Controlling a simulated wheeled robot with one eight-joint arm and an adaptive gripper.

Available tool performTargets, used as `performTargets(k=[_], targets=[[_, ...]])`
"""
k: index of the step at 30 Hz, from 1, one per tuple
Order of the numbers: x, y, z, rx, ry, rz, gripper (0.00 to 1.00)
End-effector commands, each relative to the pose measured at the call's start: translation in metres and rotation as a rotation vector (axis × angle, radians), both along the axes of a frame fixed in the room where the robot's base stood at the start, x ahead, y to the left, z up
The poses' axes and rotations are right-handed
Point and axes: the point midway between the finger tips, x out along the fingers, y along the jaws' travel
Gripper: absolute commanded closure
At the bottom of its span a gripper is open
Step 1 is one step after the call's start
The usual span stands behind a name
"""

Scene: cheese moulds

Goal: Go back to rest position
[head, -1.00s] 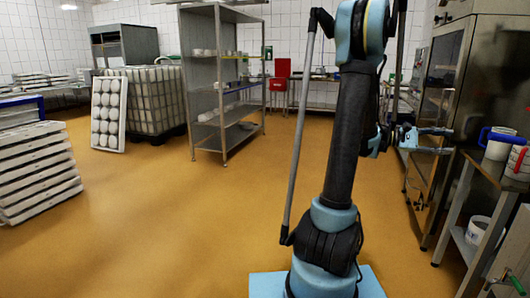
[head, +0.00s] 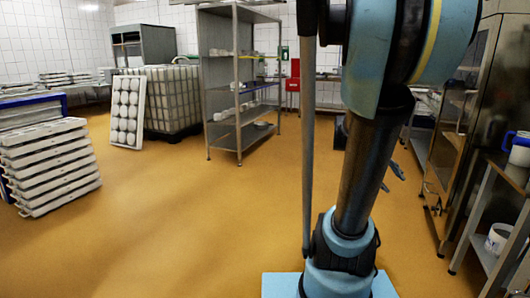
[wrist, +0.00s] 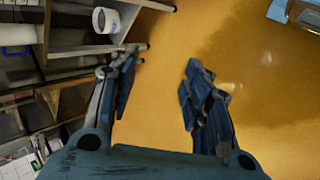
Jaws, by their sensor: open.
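My gripper (wrist: 160,75) is open and empty in the wrist view, its two dark blue fingers spread over the bare orange floor. In the head view my arm stands upright and hides most of the gripper; only small finger parts show to the right of the arm, beside the metal cabinet. Nothing lies between the fingers.
A metal side table (head: 490,215) stands at the right with a white bucket (head: 497,238) on its lower shelf; the bucket also shows in the wrist view (wrist: 106,20). A metal shelf rack (head: 238,90) and stacked white mould trays (head: 50,165) stand farther left. The middle floor is clear.

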Motion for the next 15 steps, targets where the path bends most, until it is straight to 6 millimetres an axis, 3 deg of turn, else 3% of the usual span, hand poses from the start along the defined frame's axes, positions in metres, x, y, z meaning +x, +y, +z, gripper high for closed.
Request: performTargets(k=[3, 15], targets=[[-0.011, 0.039, -0.017, 0.107, -0.053, 0.020, 0.55], [-0.054, 0.165, -0.071, 0.490, -0.177, 0.044, 0.55]])
